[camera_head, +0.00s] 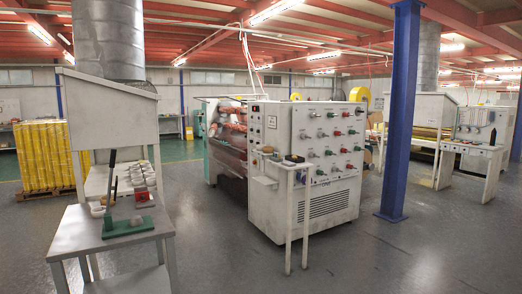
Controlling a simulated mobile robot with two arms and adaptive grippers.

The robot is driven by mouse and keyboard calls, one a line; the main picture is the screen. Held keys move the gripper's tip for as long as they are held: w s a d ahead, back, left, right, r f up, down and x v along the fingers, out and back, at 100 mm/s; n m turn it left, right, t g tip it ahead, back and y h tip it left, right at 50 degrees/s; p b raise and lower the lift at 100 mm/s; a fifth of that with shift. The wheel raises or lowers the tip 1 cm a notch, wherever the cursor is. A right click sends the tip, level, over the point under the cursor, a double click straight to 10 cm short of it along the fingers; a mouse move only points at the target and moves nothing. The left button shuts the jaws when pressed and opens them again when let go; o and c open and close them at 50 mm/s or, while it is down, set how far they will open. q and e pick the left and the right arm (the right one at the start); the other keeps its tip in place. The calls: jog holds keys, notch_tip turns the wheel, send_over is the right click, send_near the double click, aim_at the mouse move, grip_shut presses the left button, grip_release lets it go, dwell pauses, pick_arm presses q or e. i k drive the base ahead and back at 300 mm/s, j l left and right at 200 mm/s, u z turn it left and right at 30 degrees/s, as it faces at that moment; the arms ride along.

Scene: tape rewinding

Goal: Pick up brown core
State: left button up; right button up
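I cannot make out a brown core with certainty. A small tan item (267,149) sits at the machine's side shelf, too small to identify. Brown-orange rolls (232,125) show inside the open left side of the white machine (312,140). Neither of my grippers is in view.
A grey metal table (95,237) at the front left holds a green lever tool (128,226). A blue column (399,110) stands right of the machine. A yellow stack (45,155) on a pallet is at the far left. The grey floor (225,255) between table and machine is clear.

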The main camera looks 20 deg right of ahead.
aim_at(266, 149)
jog(key=i+j+z, duration=0.1)
jog(key=i, duration=0.4)
jog(key=i+l+z, duration=0.15)
jog(key=i+z, duration=0.2)
jog(key=i, duration=0.3)
jog(key=i+z, duration=0.35)
jog(key=i, duration=0.35)
jog(key=i+j+z, duration=0.4)
jog(key=i, duration=0.25)
jog(key=i+u, duration=0.15)
jog(key=i, duration=0.35)
jog(key=i+l+u, duration=0.15)
jog(key=i, duration=0.3)
jog(key=i+l+u, duration=0.1)
jog(key=i, duration=0.35)
jog(key=i+j+u, duration=0.2)
jog(key=i, duration=0.35)
jog(key=i+u, duration=0.25)
jog(key=i, duration=0.3)
